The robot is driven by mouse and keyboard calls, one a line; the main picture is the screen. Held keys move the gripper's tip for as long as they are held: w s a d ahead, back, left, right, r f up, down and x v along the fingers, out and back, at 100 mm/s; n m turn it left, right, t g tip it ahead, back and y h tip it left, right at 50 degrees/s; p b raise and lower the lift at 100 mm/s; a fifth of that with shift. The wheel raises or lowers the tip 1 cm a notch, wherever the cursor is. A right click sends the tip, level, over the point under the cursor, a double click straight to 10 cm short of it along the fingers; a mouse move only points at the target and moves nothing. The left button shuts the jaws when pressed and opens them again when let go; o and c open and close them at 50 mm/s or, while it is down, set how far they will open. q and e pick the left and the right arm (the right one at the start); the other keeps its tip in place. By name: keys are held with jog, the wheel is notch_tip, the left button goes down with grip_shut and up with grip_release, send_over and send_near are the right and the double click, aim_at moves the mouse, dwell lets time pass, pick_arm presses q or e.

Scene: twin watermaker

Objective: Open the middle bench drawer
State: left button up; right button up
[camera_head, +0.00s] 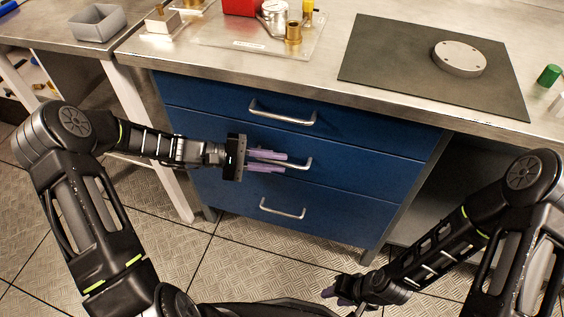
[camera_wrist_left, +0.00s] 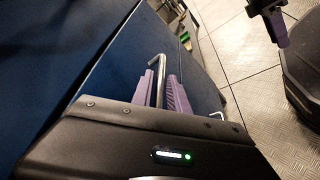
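The middle bench drawer (camera_head: 360,178) is blue and looks flush with the drawers above and below it. Its silver bar handle (camera_head: 303,164) is partly hidden by my left gripper's fingers. My left gripper (camera_head: 267,162) reaches in from the left at that handle, one purple finger above it and one below. In the left wrist view the handle (camera_wrist_left: 158,72) runs between the two spread fingertips (camera_wrist_left: 162,88), with a gap visible on at least one side. My right gripper (camera_head: 340,291) is low at the front, away from the drawers, its fingers too small and dark to read.
The top drawer handle (camera_head: 283,113) and bottom drawer handle (camera_head: 282,210) are close above and below. The metal benchtop (camera_head: 335,85) overhangs the drawers and carries a dark mat (camera_head: 400,70) with a grey disc. Tiled floor (camera_head: 240,265) in front is clear.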

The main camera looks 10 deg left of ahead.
pick_arm(q)
jog(key=shift+x, duration=0.95)
jog(key=shift+c, duration=0.3)
grip_shut()
dwell(0.4)
